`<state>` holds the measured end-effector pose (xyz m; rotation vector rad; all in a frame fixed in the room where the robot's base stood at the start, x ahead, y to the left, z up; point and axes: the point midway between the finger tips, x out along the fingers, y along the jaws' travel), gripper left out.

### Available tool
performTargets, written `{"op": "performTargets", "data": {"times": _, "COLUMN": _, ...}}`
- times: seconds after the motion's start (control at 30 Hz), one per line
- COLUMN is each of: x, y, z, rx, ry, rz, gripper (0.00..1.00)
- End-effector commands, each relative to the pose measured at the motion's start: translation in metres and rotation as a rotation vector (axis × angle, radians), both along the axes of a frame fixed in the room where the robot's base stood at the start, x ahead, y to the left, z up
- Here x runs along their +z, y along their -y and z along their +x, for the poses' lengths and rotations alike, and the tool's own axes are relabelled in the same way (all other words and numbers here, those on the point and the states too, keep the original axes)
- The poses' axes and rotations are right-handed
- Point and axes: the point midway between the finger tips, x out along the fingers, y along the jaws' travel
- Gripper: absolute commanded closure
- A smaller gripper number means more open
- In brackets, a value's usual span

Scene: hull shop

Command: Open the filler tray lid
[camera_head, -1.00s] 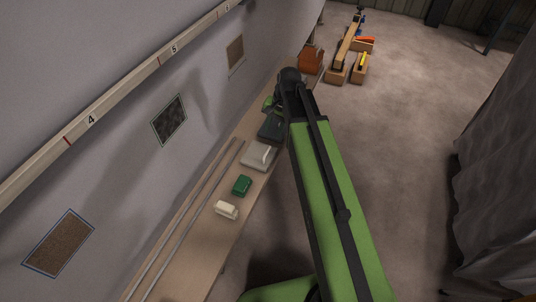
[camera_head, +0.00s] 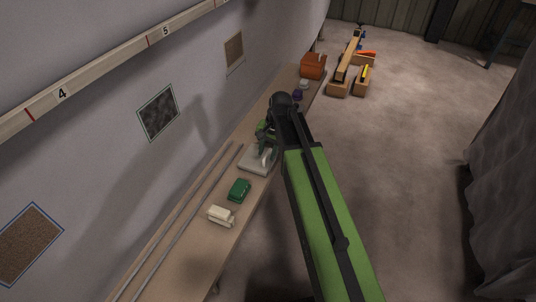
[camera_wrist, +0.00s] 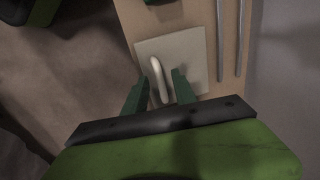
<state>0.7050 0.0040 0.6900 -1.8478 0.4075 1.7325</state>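The filler tray lid is a pale square plate with a light raised handle, on the bench in the head view (camera_head: 251,163). In the wrist view the lid (camera_wrist: 190,50) lies flat, and its curved handle (camera_wrist: 156,74) shows between my fingers. My gripper (camera_wrist: 160,84) is open, with one dark green finger on each side of the handle in the picture. I cannot tell whether either finger touches it. In the head view my gripper (camera_head: 266,150) is over the far part of the lid and partly hides it.
A green block (camera_head: 238,190) and a cream block (camera_head: 221,215) lie nearer on the narrow bench (camera_head: 190,262). Two thin rods (camera_head: 182,222) run along the wall side. The floor at right is mostly clear.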

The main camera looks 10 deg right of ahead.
Motion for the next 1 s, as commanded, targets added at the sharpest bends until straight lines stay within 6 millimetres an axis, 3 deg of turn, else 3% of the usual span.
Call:
{"op": "performTargets", "data": {"times": 0.03, "x": 0.0003, "y": 0.0002, "z": 0.0000, "rx": 0.000, "ry": 0.000, "rz": 0.000, "gripper": 0.73}}
{"op": "performTargets", "data": {"times": 0.27, "x": 0.0002, "y": 0.0005, "z": 0.0000, "rx": 0.000, "ry": 0.000, "rz": 0.000, "gripper": 1.00}}
{"op": "performTargets", "data": {"times": 1.0, "x": 0.0000, "y": 0.0015, "z": -0.0001, "rx": -0.002, "ry": 0.000, "rz": 0.000, "gripper": 1.00}}
